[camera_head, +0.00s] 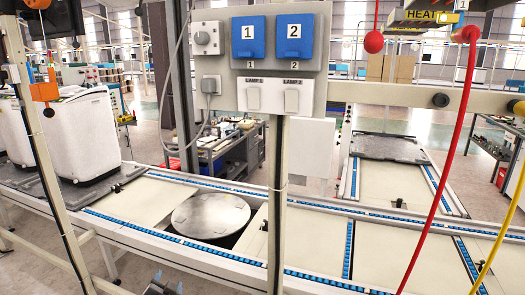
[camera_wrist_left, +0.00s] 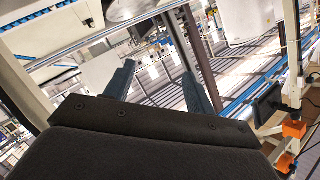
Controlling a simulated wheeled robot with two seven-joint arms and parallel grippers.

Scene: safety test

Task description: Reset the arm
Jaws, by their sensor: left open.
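My left gripper (camera_head: 166,282) shows at the bottom edge of the head view, left of the middle, with only its fingertips and a dark part in sight. It is below and in front of the conveyor frame. In the left wrist view my left gripper (camera_wrist_left: 158,70) has its two fingers spread wide apart, with nothing between them. The rest of the left arm is hidden in the head view. My right gripper is in neither view.
A switch panel (camera_head: 318,52) with blue covers 1 and 2 (camera_head: 249,38) stands on a post above the conveyor (camera_head: 135,195). A round metal plate (camera_head: 210,214) sits in the conveyor. A red cable (camera_head: 443,165) hangs at right. White machines (camera_head: 85,130) stand at left.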

